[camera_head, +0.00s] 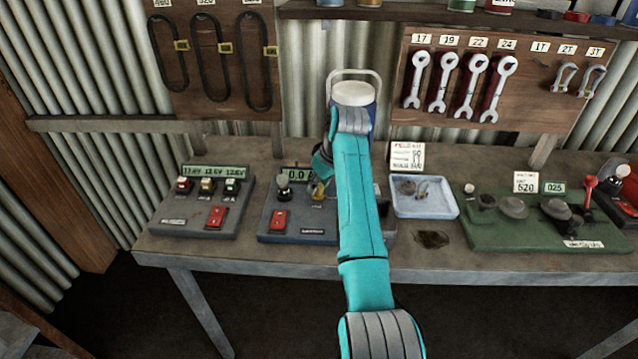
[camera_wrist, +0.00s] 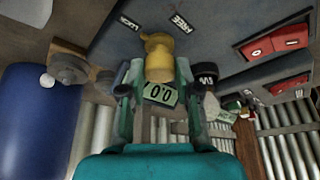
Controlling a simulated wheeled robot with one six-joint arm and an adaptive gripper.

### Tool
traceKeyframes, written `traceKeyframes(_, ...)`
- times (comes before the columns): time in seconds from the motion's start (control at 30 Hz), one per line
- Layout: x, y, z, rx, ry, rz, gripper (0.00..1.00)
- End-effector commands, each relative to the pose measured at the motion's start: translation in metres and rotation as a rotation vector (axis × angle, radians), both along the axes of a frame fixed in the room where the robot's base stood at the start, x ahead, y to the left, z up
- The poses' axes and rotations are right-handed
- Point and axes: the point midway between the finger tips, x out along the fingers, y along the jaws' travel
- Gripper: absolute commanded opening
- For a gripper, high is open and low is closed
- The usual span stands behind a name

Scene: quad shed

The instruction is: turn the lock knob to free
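The yellow lock knob (camera_wrist: 158,58) sits on the grey box between the LOCK label (camera_wrist: 130,22) and the FREE label (camera_wrist: 180,23) in the wrist view. Its small pointed end faces the LOCK side. My gripper (camera_wrist: 160,72) has one finger on each side of the knob, with no clear gap between the fingertips and the knob. In the head view, the knob (camera_head: 318,191) shows beside my gripper (camera_head: 321,172), partly hidden by my arm. The grey box (camera_head: 270,228) has a display reading 0.0 and a red switch.
A second grey box (camera_head: 193,228) with coloured knobs stands to the left. A blue tray (camera_head: 425,209) and a green panel (camera_head: 490,238) lie to the right. A blue container with a white lid (camera_head: 352,94) stands behind. Wrenches (camera_head: 460,85) hang on the wall board.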

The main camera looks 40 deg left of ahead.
Motion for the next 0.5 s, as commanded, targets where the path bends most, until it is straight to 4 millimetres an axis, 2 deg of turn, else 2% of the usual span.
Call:
traceKeyframes(0.27, -0.0003, 0.0001, -0.0003, 0.000, 0.000, -0.014, 0.00)
traceKeyframes(0.5, -0.0010, 0.0002, -0.0007, 0.000, 0.000, -0.105, 0.00)
